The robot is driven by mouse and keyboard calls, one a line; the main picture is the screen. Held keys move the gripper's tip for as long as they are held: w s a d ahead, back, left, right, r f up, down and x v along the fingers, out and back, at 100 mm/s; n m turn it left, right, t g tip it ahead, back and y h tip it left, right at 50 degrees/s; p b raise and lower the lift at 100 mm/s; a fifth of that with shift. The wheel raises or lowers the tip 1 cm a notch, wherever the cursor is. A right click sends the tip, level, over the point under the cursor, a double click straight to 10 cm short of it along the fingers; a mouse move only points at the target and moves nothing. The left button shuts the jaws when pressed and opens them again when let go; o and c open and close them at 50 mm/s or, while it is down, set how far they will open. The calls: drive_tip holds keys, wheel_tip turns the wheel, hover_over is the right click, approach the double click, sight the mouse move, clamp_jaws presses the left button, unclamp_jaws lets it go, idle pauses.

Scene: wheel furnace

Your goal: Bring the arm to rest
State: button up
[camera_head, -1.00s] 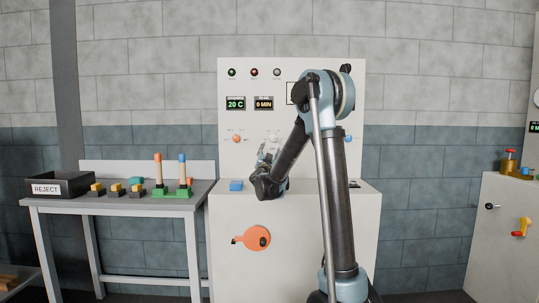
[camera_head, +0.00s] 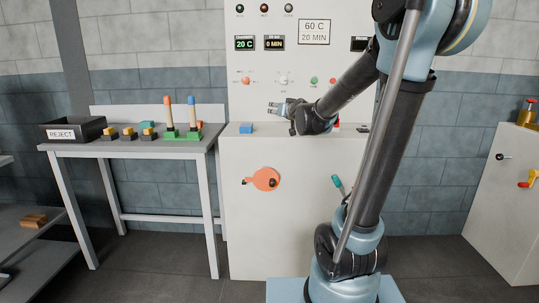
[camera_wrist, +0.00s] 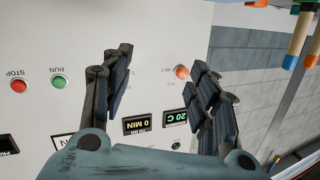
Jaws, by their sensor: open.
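My gripper (camera_head: 273,108) is open and empty. In the head view it points left, in front of the lower part of the furnace panel (camera_head: 297,58) and above the ledge. My forearm runs down and left to it from the raised elbow. In the wrist view the two dark fingers of my gripper (camera_wrist: 160,62) are spread apart with nothing between them. Behind them, upside down, are the display reading 20 C (camera_wrist: 176,118), the display reading 0 MIN (camera_wrist: 137,124), an orange knob (camera_wrist: 181,72), the green RUN button (camera_wrist: 59,82) and the red STOP button (camera_wrist: 18,86).
An orange round piece (camera_head: 262,179) is on the furnace front. A table (camera_head: 160,151) at left holds the REJECT bin (camera_head: 75,130), small blocks and two posts. A white cabinet (camera_head: 499,205) stands at right.

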drive_tip(key=s+d+f+g+h, duration=0.1)
drive_tip(key=s+d+f+g, duration=0.3)
drive_tip(key=s+f, duration=0.5)
drive_tip(key=s+d+f+g+h, duration=0.2)
drive_tip(key=s+d+f+g, duration=0.3)
drive_tip(key=s, duration=1.3)
drive_tip(key=s+d+f+m+g+h, duration=0.1)
drive_tip(key=s+d+f+g, duration=0.3)
drive_tip(key=s+f, duration=0.9)
drive_tip(key=shift+s+d+h, duration=0.4)
drive_tip(key=shift+s+d, duration=0.35)
drive_tip(key=shift+d, duration=0.05)
drive_tip(key=shift+w+f+g, duration=0.15)
drive_tip(key=shift+w+g, duration=0.15)
drive_tip(key=shift+w, duration=0.2)
